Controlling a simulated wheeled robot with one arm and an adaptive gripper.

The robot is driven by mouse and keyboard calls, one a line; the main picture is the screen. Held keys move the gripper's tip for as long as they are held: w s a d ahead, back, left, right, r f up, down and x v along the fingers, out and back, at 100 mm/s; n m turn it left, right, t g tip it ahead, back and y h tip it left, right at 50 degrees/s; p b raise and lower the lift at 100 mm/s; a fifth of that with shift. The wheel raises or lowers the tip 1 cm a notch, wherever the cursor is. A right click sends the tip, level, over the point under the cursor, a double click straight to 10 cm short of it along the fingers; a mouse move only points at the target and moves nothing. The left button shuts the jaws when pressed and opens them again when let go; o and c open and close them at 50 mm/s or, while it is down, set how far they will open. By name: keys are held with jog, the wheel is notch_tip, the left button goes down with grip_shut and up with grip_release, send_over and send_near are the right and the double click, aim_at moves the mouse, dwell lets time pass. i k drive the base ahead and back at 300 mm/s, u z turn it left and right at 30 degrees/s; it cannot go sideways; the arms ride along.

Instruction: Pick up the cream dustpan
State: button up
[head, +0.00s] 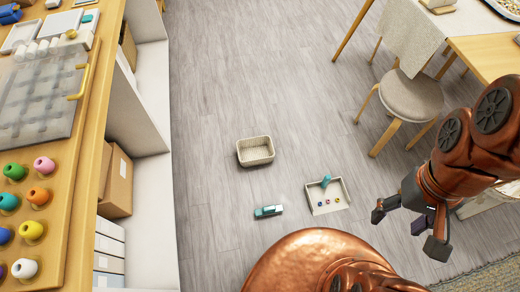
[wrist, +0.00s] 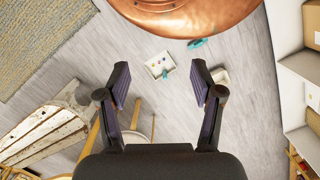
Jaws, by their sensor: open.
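What looks like the cream dustpan (head: 316,191) is a shallow, square-edged cream pan on the grey floor, with a teal part (head: 326,181) at its far side and several small coloured beads in it. It also shows in the wrist view (wrist: 153,68), far below and between the fingers. My gripper (head: 408,229) is open and empty, in the air, to the right of the pan in the head view. In the wrist view my gripper (wrist: 158,71) shows both dark fingers spread wide, touching nothing.
A cream woven basket (head: 255,151) and a small teal-and-white item (head: 268,211) lie on the floor near the pan. A counter (head: 92,100) with shelves runs along the left. A round stool (head: 411,97) and a wooden table (head: 485,56) stand at the right. The floor between is clear.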

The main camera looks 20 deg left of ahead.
aim_at(329, 188)
jog(key=u, duration=4.25)
jog(key=k, duration=1.05)
jog(key=z, duration=1.05)
